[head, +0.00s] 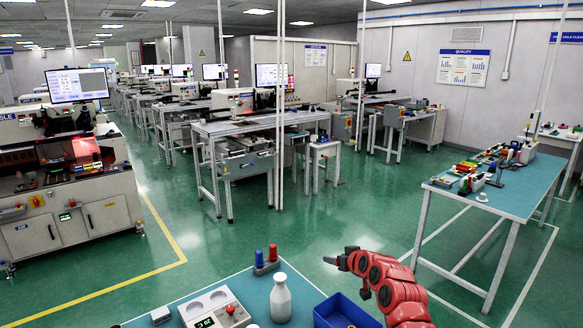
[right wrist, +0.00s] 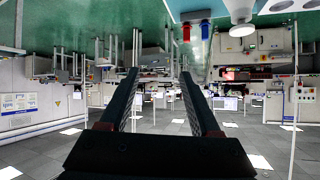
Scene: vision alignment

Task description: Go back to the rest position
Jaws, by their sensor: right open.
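My right arm, red, reaches in at the lower right of the head view, and its dark gripper (head: 332,261) points left above the far edge of the near table (head: 235,278). In the right wrist view the two black fingers of the right gripper (right wrist: 159,88) stand wide apart with nothing between them. That view is upside down. My left gripper and left arm are in neither view.
On the near table stand a white bottle (head: 280,298), a blue bin (head: 345,312), a white device (head: 213,309) and a red-and-blue pair (head: 266,260). A blue-topped table (head: 515,200) with small parts stands right. Green floor (head: 310,225) lies open beyond.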

